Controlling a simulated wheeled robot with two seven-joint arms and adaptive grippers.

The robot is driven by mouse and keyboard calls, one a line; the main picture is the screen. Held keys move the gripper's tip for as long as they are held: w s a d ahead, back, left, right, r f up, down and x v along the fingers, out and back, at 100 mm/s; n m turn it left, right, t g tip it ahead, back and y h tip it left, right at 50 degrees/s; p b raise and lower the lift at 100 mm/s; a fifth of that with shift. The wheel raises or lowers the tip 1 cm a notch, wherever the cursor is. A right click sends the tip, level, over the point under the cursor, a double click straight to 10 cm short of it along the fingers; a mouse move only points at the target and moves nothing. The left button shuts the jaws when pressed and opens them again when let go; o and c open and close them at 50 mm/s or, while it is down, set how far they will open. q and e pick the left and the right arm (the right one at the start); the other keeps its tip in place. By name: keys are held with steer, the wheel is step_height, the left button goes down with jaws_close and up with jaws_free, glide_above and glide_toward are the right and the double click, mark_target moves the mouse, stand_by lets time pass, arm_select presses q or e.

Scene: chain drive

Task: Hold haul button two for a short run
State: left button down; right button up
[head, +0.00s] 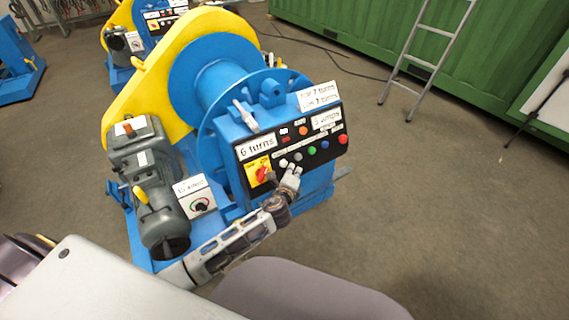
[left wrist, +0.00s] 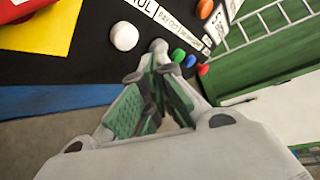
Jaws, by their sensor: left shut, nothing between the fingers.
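The winch's black control panel (head: 322,153) carries a row of buttons. From the left these are a white button (head: 284,162), a second pale button (head: 298,156), then green (head: 311,150), blue (head: 325,144) and red (head: 343,139). My left gripper (head: 291,170) is shut and empty, just in front of the two pale buttons. In the left wrist view its fingertips (left wrist: 150,74) point at the second pale button (left wrist: 158,46), with the first white button (left wrist: 124,36) clear to the left. I cannot tell whether they touch it. My right gripper is out of view.
A red rotary switch on a yellow plate (head: 258,172) sits left of the buttons. A grey motor (head: 160,200) and a dial box (head: 197,203) stand at the winch's left. A ladder (head: 428,50) leans on a green container (head: 350,25). Open floor (head: 440,190) lies to the right.

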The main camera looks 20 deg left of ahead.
arm_select(q)
steer(key=shift+s+d+r+p, duration=0.65)
steer(key=shift+s+d, duration=0.2)
steer(key=shift+d, duration=0.2)
